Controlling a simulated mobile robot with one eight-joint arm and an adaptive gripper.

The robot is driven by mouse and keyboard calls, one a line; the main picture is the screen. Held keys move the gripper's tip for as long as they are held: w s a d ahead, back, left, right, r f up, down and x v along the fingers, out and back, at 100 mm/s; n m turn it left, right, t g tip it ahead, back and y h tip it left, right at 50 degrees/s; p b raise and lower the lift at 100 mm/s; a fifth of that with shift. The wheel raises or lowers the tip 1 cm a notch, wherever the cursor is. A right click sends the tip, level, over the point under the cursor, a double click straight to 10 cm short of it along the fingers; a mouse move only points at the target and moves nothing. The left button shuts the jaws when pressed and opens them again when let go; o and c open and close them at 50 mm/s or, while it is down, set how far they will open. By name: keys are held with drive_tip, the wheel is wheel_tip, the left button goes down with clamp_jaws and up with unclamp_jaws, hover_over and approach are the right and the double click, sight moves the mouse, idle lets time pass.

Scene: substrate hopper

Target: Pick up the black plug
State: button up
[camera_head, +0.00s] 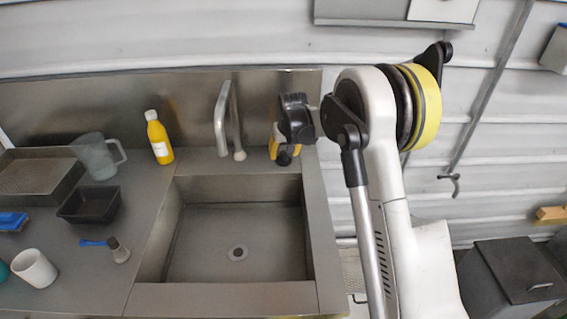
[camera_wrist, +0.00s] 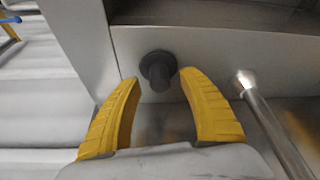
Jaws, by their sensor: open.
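The black plug (camera_wrist: 158,68) shows in the wrist view as a dark round flange with a narrower stub. In the head view, the plug (camera_head: 284,159) is a small dark shape at the sink's back right corner, partly hidden by my gripper (camera_head: 277,151). In the wrist view my gripper (camera_wrist: 160,84) is open, with its yellow fingers on either side of the plug's stub. I cannot tell whether either finger touches it.
The tap (camera_head: 229,120) rises just left of my gripper, and its spout (camera_wrist: 262,105) is close to the right finger. The sink basin (camera_head: 210,240) lies in front. A yellow bottle (camera_head: 158,138), a clear jug (camera_head: 97,157) and a black tray (camera_head: 90,206) stand left.

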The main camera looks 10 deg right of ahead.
sight(284, 152)
clamp_jaws()
idle(0.4)
drive_tip(key=shift+r, duration=0.25)
wheel_tip(284, 152, up, 4)
drive_tip(key=shift+f+p, duration=0.15)
drive_tip(key=shift+p, duration=0.95)
drive_tip(key=s+d+r+p, duration=0.3)
drive_tip(key=s+d+r, duration=0.2)
drive_tip(key=d, duration=0.5)
drive_tip(key=shift+s+d+r, duration=0.15)
drive_tip(key=shift+d+r, duration=0.05)
drive_tip(key=shift+r, duration=0.7)
